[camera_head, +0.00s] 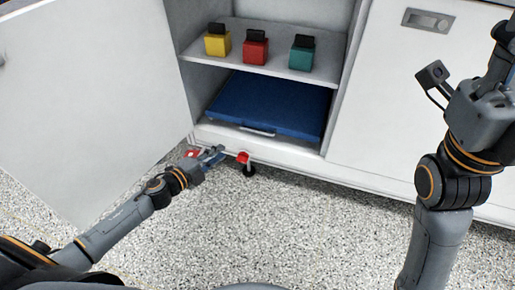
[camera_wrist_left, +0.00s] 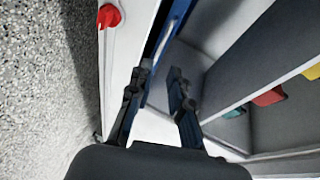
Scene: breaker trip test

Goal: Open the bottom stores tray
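The bottom stores tray (camera_head: 268,105) is a flat blue tray in the lower bay of the open cabinet, under the shelf. A pale bar handle (camera_head: 258,131) sits on its front edge. Part of the blue tray (camera_wrist_left: 176,18) also shows in the left wrist view. My left gripper (camera_head: 216,154) is low at the cabinet's front edge, left of the handle and apart from it. In the left wrist view its two fingers (camera_wrist_left: 158,82) are spread with nothing between them. My right arm stands at the right; its dark end (camera_head: 503,45) is partly cut off and its fingers are unclear.
Yellow (camera_head: 217,45), red (camera_head: 255,52) and teal (camera_head: 301,57) blocks with black tops stand on the shelf (camera_head: 270,63). A red knob (camera_head: 243,158) stands out at the cabinet base near my left gripper. An open white door (camera_head: 80,90) is at the left. Speckled floor (camera_head: 290,220) is clear.

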